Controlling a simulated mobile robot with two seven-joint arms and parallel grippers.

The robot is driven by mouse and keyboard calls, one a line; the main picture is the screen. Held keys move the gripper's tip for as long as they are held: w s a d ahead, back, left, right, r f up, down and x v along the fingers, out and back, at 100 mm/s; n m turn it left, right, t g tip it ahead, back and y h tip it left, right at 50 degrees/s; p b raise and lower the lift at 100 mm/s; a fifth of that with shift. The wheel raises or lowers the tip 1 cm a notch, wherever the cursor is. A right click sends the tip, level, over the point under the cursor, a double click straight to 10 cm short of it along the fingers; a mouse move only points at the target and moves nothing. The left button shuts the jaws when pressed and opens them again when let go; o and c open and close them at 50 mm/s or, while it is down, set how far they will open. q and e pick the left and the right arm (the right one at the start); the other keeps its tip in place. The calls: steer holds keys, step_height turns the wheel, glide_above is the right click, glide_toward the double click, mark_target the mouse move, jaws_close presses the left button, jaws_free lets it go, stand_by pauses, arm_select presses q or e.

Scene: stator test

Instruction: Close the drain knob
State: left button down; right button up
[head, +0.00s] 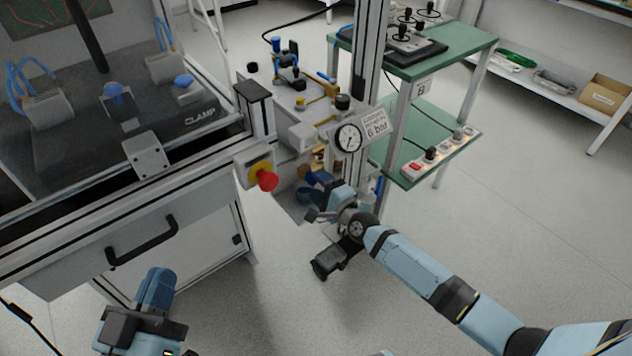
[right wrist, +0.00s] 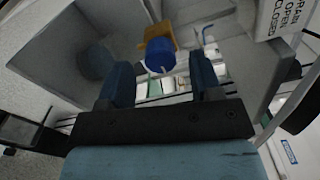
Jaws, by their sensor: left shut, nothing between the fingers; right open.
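A blue knob (right wrist: 160,55) on a yellow-orange fitting shows in the right wrist view, inside a grey recess. A sign beside it (right wrist: 290,18) reads DRAIN, OPEN and CLOSED. My right gripper (right wrist: 160,82) is open, with one blue finger on each side of the knob's line and the knob ahead of the fingertips. I cannot tell whether they touch. In the head view the right gripper (head: 318,198) reaches into the recess under the gauge and hides most of it. My left gripper (head: 157,285) is shut and empty at the lower left, away from the bench.
A pressure gauge (head: 348,138) with a 6 bar sign stands above the recess. A red emergency button (head: 266,180) juts out to its left. A drawer handle (head: 142,243) and a green shelf cart (head: 440,150) flank the area. The floor in front is clear.

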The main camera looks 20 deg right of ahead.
arm_select(q)
steer(key=shift+w+a+f+g+y+p, duration=0.1)
steer(key=shift+a+f+g+y+p, duration=0.1)
steer(key=shift+a+f+y+p, duration=0.25)
steer(key=shift+w+a+f+g+y+p, duration=0.1)
steer(key=shift+f+g+y+p, duration=0.1)
steer(key=shift+f+y+p, duration=0.3)
arm_select(e)
steer(key=v, duration=1.2)
steer(key=shift+s, duration=0.15)
arm_select(q)
steer(key=shift+d+h, duration=0.1)
steer(key=shift+h, duration=0.25)
steer(key=shift+s+f, duration=0.1)
steer(key=shift+s, duration=0.05)
